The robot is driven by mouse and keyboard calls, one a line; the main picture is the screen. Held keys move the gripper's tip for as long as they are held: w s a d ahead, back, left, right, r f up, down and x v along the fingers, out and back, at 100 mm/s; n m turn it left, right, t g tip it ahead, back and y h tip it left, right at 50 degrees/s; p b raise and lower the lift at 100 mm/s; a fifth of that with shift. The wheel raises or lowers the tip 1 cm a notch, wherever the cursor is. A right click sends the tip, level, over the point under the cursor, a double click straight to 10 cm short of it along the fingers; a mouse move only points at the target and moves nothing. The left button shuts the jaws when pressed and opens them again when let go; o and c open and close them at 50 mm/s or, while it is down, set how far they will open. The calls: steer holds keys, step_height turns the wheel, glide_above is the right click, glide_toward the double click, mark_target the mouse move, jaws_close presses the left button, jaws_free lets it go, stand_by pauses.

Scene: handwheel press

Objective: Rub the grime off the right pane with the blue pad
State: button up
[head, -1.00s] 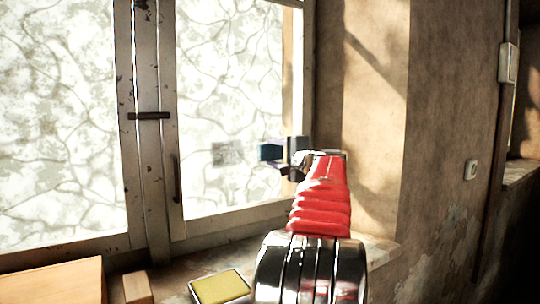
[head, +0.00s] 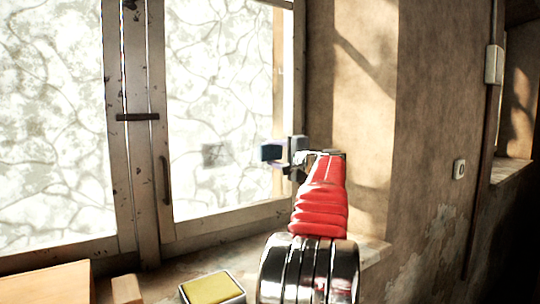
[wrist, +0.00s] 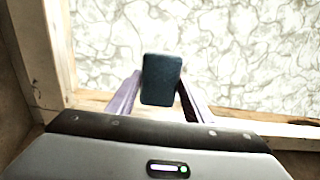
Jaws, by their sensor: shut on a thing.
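My gripper (head: 287,150) is shut on the blue pad (head: 271,152), in front of the right part of the right pane (head: 225,90). In the wrist view the dark blue pad (wrist: 161,79) stands upright between the two fingers, with the pane behind it. I cannot tell whether the pad touches the glass. A grey grime patch (head: 214,155) is on the right pane, a little left of the pad and at about its height. The pane is pale with a net of crack-like lines.
A yellow pad in a tray (head: 212,289) lies on the sill, beside a small wooden block (head: 126,289) and a larger wooden board (head: 45,284). The window frame has a dark handle (head: 165,181). A wall (head: 362,100) closes off the right side.

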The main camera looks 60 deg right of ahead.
steer(key=shift+s+d, duration=0.3)
steer(key=shift+d, duration=0.15)
steer(key=shift+w+r, duration=0.1)
steer(key=shift+w, duration=0.05)
stand_by(0.3)
steer(key=shift+w+a, duration=0.3)
steer(key=shift+a, duration=0.15)
steer(key=shift+w+a, duration=0.3)
steer(key=shift+a, duration=0.25)
steer(key=shift+w+a, duration=0.25)
steer(key=shift+a, duration=0.3)
steer(key=shift+w+a, duration=0.4)
steer(key=shift+a, duration=0.35)
steer(key=shift+w+a, duration=0.4)
steer(key=shift+a, duration=0.35)
